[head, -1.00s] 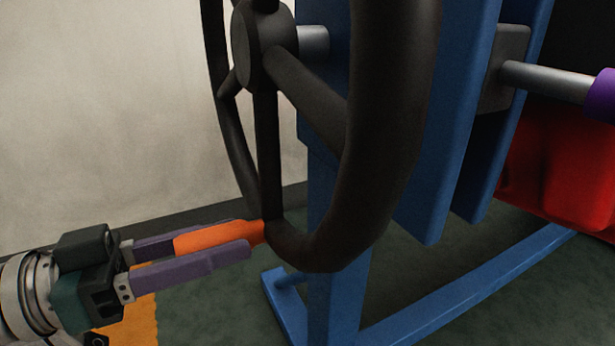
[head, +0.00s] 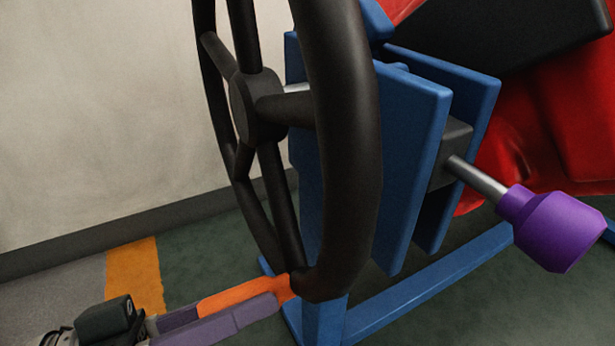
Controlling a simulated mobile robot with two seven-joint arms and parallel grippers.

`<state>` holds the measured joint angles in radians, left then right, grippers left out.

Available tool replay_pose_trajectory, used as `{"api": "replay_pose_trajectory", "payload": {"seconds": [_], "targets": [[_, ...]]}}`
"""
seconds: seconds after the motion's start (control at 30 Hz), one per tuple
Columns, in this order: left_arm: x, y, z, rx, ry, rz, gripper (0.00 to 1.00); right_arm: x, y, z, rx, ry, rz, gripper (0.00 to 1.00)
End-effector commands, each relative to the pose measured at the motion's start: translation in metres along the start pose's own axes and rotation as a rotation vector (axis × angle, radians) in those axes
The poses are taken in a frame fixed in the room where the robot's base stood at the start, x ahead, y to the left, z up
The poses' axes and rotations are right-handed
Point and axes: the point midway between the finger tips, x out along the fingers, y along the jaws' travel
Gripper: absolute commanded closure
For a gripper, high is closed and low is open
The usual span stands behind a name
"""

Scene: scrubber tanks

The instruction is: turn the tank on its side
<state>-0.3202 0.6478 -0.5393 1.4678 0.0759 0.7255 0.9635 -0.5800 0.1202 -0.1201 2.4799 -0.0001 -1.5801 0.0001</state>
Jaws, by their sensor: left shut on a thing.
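The wheel's shaft runs into a blue stand (head: 405,170). A red tank (head: 535,140) shows behind the stand at the right, with a dark slab-like part (head: 500,45) slanting across it. The tank looks tilted; much of it is hidden or outside the picture. My right gripper is not in view.
A purple knob (head: 550,228) on a metal rod sticks out from the stand towards the right. A blue floor beam (head: 430,297) runs along the stand's foot. A pale wall (head: 100,110) is at the left. Green floor with an orange stripe (head: 135,275) lies open before it.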

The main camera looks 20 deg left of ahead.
Motion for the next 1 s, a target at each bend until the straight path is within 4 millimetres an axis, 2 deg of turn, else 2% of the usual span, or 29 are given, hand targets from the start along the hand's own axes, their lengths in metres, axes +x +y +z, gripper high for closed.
{"api": "replay_pose_trajectory", "payload": {"seconds": [0.03,0.57,1.0], "targets": [[0.001,0.011,-0.006,-0.025,0.009,0.011,1.0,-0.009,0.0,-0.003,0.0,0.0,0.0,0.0],[0.001,0.053,-0.013,-0.289,0.007,0.011,1.0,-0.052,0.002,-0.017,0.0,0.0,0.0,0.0],[0.001,0.086,-0.027,-0.507,0.006,0.011,1.0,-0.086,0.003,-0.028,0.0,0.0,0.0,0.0]]}}
